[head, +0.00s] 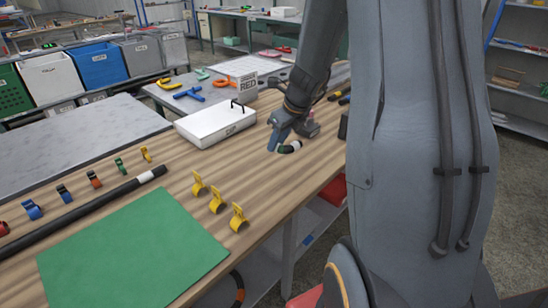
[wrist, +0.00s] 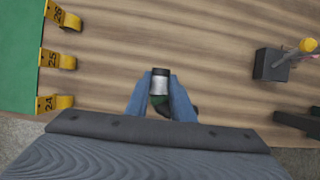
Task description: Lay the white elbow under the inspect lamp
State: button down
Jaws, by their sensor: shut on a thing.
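My gripper (head: 279,142) is low over the wooden bench and shut on a short elbow piece (head: 291,147). The piece has a black end, a white band and a dark green part. In the wrist view my gripper (wrist: 158,84) has its two blue fingers on either side of this white-banded elbow (wrist: 160,86); its lower part is partly hidden by the gripper. A white box-like stand (head: 212,128) with a thin black bent arm on top and a small unreadable label lies left of my gripper; I cannot tell whether it is the inspect lamp.
A green mat (head: 130,255) lies at the front, with yellow numbered clips (head: 216,199) beside it. A long black hose (head: 85,213) and several coloured clips are at left. A dark block (wrist: 270,66) holds a yellow-ended tool. Bare bench lies between the clips and my gripper.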

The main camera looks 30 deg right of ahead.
jog(key=b, duration=0.1)
send_over(273, 173)
jog(key=s, duration=0.1)
jog(key=f, duration=0.6)
jog(key=shift+s+d, duration=0.15)
jog(key=shift+d, duration=0.05)
jog(key=shift+f+b, duration=0.7)
jog(key=shift+f, duration=1.25)
jog(key=shift+f, duration=0.2)
jog(key=c, duration=1.5)
grip_release()
jog(key=shift+r, duration=0.1)
jog(key=shift+c, duration=0.2)
